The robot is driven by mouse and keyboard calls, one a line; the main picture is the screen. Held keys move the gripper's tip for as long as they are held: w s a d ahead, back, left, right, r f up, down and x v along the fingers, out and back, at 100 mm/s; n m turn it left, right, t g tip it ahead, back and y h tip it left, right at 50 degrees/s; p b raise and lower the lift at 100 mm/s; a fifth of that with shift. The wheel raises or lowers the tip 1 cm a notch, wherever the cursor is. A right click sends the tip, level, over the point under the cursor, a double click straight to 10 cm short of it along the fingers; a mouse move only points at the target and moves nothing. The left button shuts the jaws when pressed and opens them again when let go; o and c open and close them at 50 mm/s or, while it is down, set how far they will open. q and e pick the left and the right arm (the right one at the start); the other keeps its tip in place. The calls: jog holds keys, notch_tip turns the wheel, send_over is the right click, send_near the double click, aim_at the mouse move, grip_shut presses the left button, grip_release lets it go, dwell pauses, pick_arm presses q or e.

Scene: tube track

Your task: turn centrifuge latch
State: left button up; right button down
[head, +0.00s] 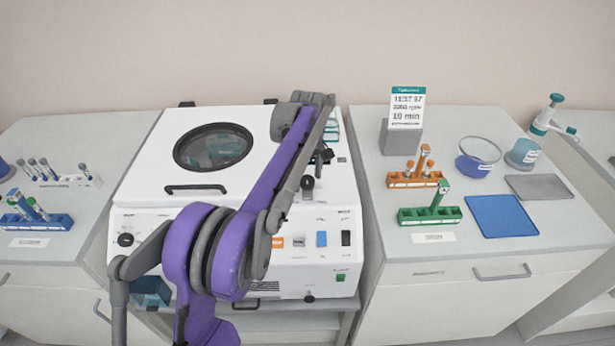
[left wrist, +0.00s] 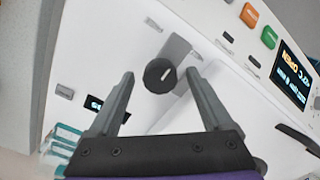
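The white centrifuge (head: 150,194) stands in the middle of the head view, its lid with a round window (head: 213,147) lying down. A small black knob, apparently the latch, (head: 307,183) sits on its top at the right; it also shows in the left wrist view (left wrist: 158,76), with a short white mark. My left gripper (head: 322,156) reaches over the centrifuge from above. In the left wrist view its fingers (left wrist: 160,73) are open, one on each side of the knob, with visible gaps. Whether the fingertips reach the knob's height is unclear. My right gripper is out of view.
A display (left wrist: 292,76) and coloured buttons show in the left wrist view. The right bench holds orange (head: 415,180) and green (head: 430,215) tube racks, a blue mat (head: 502,216) and a sign (head: 407,107). A blue rack (head: 38,222) stands on the left bench.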

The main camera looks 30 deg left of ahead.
pick_arm(q)
grip_shut()
jog(key=shift+m, duration=0.4)
jog(key=m, duration=0.3)
jog(key=shift+m+p, duration=0.4)
jog(key=m, duration=0.9)
jog(key=shift+p, duration=0.4)
jog(key=m, duration=0.4)
jog(key=shift+a, duration=0.1)
jog(key=shift+m, duration=0.3)
